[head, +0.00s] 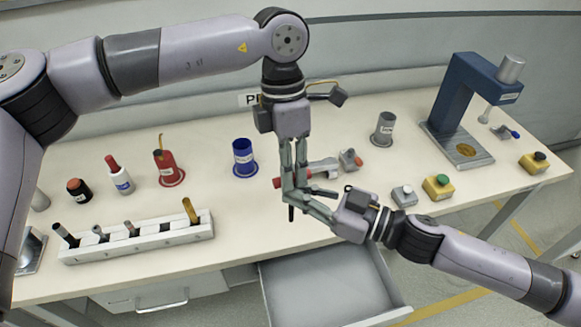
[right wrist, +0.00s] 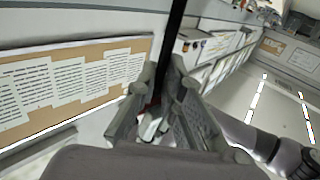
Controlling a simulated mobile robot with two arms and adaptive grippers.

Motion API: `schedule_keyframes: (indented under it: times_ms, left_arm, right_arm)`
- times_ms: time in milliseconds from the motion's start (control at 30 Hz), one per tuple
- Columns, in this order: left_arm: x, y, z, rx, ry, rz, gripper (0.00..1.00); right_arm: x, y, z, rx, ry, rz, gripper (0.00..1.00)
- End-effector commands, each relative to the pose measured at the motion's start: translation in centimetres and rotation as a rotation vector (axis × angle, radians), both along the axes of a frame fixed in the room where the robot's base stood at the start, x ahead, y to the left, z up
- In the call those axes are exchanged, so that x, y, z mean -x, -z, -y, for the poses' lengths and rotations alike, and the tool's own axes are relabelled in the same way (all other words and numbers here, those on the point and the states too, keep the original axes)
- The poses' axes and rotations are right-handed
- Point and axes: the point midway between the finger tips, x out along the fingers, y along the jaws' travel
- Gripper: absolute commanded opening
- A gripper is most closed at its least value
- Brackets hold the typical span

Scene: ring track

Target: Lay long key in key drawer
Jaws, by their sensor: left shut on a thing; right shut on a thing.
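The long key shows as a dark rod (head: 291,213) sticking down below my meeting fingers, and as a dark bar in the right wrist view (right wrist: 175,45). My left gripper (head: 291,186) points down over the table's front part and is shut on it. My right gripper (head: 302,194) reaches in from the right and is shut on it too, with the two sets of fingers close together. Most of the key is hidden by the fingers. The key drawer (head: 330,290) seems to be the open, empty-looking drawer under the table's front edge, below my grippers.
A grey rack (head: 140,245) with several tools stands at front left. A blue cup (head: 243,158), a red holder (head: 168,168) and a grey cup (head: 383,128) stand behind. A blue press (head: 460,110) and button boxes (head: 438,187) are at right. A grey part (head: 322,168) lies behind my grippers.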

Motion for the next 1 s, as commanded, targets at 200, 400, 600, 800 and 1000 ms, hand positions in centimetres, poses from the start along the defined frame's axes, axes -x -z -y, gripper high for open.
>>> schedule_keyframes:
  times_ms: [200, 400, 600, 800, 1000]
  left_arm:
    - [0.0, -0.1, 0.1, 0.002, 0.002, 0.0, 0.0]
    - [0.0, 0.0, 0.0, 0.002, 0.002, 0.0, 0.0]
    - [0.0, 0.0, 0.0, 0.001, 0.001, -0.001, 0.0]
    - [0.0, 0.0, 0.0, 0.0, 0.001, 0.0, 0.0]
    - [0.0, 0.0, 0.0, 0.0, 0.001, 0.0, 0.0]
  right_arm:
    - [0.0, 0.0, 0.0, 0.0, 0.0, 0.0, 0.09]
    - [0.0, 0.0, 0.0, 0.0, 0.001, 0.0, 0.23]
    - [0.0, 0.0, 0.0, 0.0, 0.0, 0.0, 0.32]
    - [0.0, 0.0, 0.0, 0.0, 0.0, 0.0, 0.32]
    - [0.6, 0.1, 1.2, 0.0, 0.002, -0.004, 0.32]
